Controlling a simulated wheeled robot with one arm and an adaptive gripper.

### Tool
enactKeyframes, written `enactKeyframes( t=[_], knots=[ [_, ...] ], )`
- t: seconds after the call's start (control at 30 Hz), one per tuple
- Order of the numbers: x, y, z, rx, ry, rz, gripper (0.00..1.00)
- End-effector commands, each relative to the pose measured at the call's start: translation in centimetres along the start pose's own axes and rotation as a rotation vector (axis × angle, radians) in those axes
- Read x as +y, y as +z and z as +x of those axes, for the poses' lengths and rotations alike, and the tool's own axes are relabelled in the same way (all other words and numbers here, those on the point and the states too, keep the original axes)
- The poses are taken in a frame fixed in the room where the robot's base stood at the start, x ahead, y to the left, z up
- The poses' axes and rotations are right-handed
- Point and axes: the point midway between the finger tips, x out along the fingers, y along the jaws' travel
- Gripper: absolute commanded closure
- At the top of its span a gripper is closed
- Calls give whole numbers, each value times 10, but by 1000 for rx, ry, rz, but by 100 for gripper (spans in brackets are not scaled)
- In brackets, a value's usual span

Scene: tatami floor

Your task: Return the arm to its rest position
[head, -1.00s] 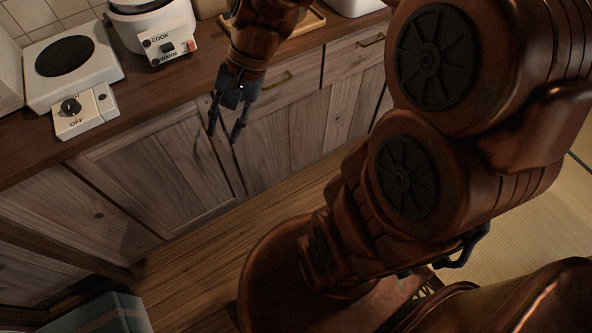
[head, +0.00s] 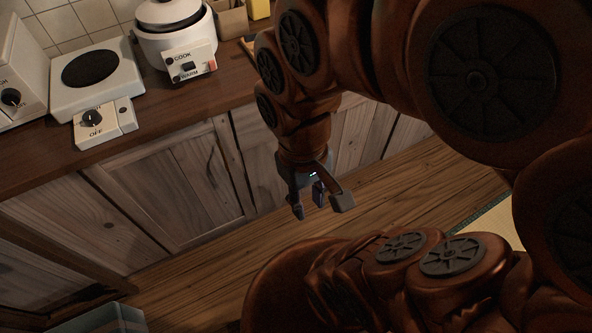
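My gripper (head: 322,208) is in the middle of the head view, pointing down in front of the lower cabinets and above the wooden floor. Its fingers are spread apart, and nothing shows between them. My copper-coloured arm is folded, with its upper links across the upper right and more of my body along the bottom. The arm hides much of the counter's right part and the cabinets behind it.
A wooden counter (head: 40,165) runs along the back. A hot plate (head: 95,80), a rice cooker (head: 172,35) and a white appliance (head: 15,80) stand on it. A grey-blue box (head: 105,318) is at the bottom left. The wooden floor (head: 205,280) between is clear.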

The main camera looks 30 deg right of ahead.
Motion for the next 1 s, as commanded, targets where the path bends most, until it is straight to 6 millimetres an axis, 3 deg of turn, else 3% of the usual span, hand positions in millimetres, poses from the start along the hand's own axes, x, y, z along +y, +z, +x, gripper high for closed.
enactKeyframes(
  t=[0.17,0.53,1.0],
  knots=[
    [0,2,-16,0,-1,1,69],
    [0,13,-81,0,-1,2,69],
    [0,14,-86,0,-1,2,69]
  ],
)
